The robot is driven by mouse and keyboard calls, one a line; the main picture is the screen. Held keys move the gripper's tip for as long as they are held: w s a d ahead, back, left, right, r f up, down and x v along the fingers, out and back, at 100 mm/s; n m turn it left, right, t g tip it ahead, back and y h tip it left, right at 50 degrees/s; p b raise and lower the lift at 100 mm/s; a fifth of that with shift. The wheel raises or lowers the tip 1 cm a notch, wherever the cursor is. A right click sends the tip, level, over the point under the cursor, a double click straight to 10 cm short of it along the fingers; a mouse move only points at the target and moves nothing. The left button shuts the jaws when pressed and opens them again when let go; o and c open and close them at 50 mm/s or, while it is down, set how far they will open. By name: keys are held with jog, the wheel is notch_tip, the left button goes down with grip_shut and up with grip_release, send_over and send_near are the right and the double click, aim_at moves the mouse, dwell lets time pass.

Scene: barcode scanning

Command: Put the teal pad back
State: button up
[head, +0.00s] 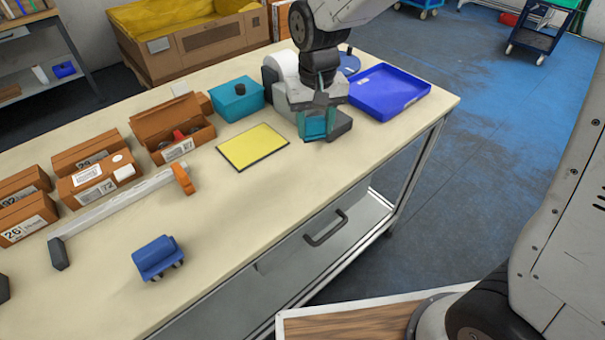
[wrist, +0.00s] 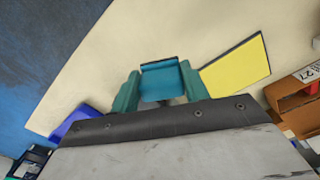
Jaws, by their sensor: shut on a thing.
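The teal pad (head: 313,124) is between the fingers of my gripper (head: 318,118), low over the far right part of the table. In the wrist view the teal pad (wrist: 160,82) shows as a small squarish piece with a dark edge, between the two teal fingers of my gripper (wrist: 160,92). My gripper is shut on it. I cannot tell whether the pad touches the table. A yellow pad (head: 253,147) with a dark edge lies flat, left of my gripper in the head view; it also shows in the wrist view (wrist: 236,68).
A blue tray (head: 388,92) is right of my gripper. A teal box (head: 237,98) with a dark knob and a white roll (head: 284,66) stand behind. Cardboard boxes (head: 98,180), a long bar (head: 120,204) and a blue device (head: 157,257) are left. The front table middle is clear.

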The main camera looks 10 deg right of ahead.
jog(key=s+a+f+n, duration=0.1)
jog(key=s+a+n, duration=0.15)
jog(key=s, duration=0.75)
jog(key=s+a+f+n, duration=0.1)
jog(key=s+a+n, duration=0.15)
jog(key=s, duration=0.85)
jog(key=w, duration=0.5)
jog(key=w+d, duration=0.1)
jog(key=w, duration=0.4)
jog(key=w+d+f, duration=0.1)
jog(key=w, duration=0.4)
jog(key=shift+w+d+f, duration=0.1)
jog(key=shift+w+d, duration=0.1)
jog(key=shift+w, duration=0.15)
jog(key=shift+f, duration=1.7)
jog(key=shift+f, duration=0.15)
jog(key=o, duration=1)
jog(key=shift+o, duration=0.2)
